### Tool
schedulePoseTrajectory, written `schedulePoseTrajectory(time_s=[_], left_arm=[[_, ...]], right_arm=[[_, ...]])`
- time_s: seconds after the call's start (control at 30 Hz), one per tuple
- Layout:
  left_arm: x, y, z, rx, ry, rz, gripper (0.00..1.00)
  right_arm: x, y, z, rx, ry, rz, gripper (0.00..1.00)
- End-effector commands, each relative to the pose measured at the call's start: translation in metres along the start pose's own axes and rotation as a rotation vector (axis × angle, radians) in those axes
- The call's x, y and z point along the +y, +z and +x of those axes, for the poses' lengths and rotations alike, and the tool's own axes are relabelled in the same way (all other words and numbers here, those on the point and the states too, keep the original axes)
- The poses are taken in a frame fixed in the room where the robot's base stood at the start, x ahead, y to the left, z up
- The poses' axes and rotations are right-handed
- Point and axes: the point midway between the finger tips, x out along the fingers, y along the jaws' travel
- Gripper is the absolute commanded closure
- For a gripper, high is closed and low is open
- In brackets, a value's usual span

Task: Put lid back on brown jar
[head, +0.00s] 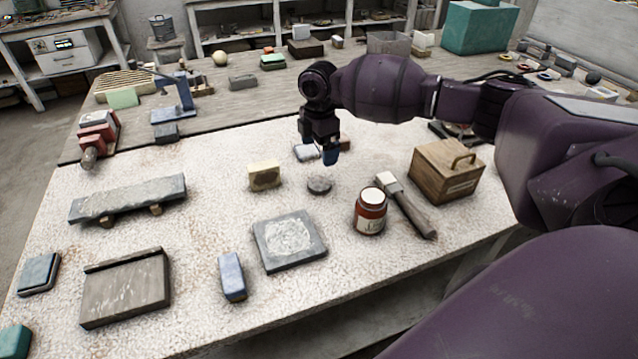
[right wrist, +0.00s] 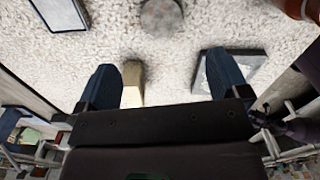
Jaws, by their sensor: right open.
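The brown jar (head: 370,212) stands upright on the pale tabletop, red-brown with a cream label and a whitish top. Part of it shows at the upper right of the right wrist view (right wrist: 296,8). A flat round grey-brown disc, which looks like the lid (head: 319,185), lies on the table left of the jar, apart from it. It also shows at the top of the right wrist view (right wrist: 161,17). My right gripper (head: 331,154) points down above the table, behind the disc in the head view. Its blue fingers (right wrist: 164,82) are wide apart with nothing held. My left gripper is out of view.
A mallet (head: 410,208) lies close to the jar's right, and a wooden box (head: 446,171) stands beyond it. A yellowish block (head: 264,177) is left of the disc. A framed grey slab (head: 268,250) lies in front. Bare tabletop surrounds the disc.

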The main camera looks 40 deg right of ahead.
Motion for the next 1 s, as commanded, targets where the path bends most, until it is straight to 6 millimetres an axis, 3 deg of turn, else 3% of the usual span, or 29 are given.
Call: schedulePoseTrajectory(time_s=[0.43, 0.83, 1.0], left_arm=[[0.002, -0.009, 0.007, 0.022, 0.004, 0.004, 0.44], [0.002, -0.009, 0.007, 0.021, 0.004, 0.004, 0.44], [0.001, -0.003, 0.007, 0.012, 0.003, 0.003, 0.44]], right_arm=[[-0.001, 0.0, 0.053, -0.001, -0.004, 0.0, 0.07], [-0.001, 0.001, 0.057, 0.0, -0.001, 0.0, 0.07], [-0.002, 0.002, 0.07, -0.001, -0.003, 0.001, 0.07]])
